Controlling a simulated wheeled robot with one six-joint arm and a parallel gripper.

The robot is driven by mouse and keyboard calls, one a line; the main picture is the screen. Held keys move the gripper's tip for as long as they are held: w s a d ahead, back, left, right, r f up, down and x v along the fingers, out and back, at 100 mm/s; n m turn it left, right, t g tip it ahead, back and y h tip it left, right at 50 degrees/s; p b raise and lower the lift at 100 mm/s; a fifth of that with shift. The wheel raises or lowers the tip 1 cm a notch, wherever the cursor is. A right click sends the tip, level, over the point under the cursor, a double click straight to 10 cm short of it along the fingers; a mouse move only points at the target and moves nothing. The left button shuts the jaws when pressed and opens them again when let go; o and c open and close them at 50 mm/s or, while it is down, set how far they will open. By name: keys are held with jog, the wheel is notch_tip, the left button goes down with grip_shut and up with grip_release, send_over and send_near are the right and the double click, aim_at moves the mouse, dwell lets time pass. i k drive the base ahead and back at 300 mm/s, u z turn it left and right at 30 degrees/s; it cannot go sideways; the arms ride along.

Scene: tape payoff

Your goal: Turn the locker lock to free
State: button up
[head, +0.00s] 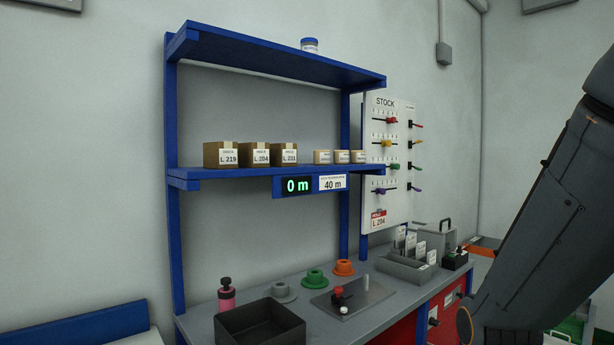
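Under the right part of the grey bench is a blue-framed cabinet with red fronts (446,306). A dark knob (433,322) sits on its blue frame, and a small dark fitting (459,295) with a pale label is on a red front. I cannot tell which of these is the locker lock, nor how it is turned. My dark arm crosses the right side of the head view and covers the area right of the cabinet. My gripper is out of view.
The bench holds a black tray (258,327), a pink bottle (226,295), grey, green and orange rolls, a plate with a red-knobbed lever (338,294) and a grey card box (407,268). Above stand blue shelves with cartons, a display reading 0 m (297,186) and a STOCK board (386,150).

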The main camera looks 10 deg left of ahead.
aim_at(432, 321)
jog(key=z, duration=0.5)
jog(key=i, duration=1.05)
jog(key=z, duration=0.35)
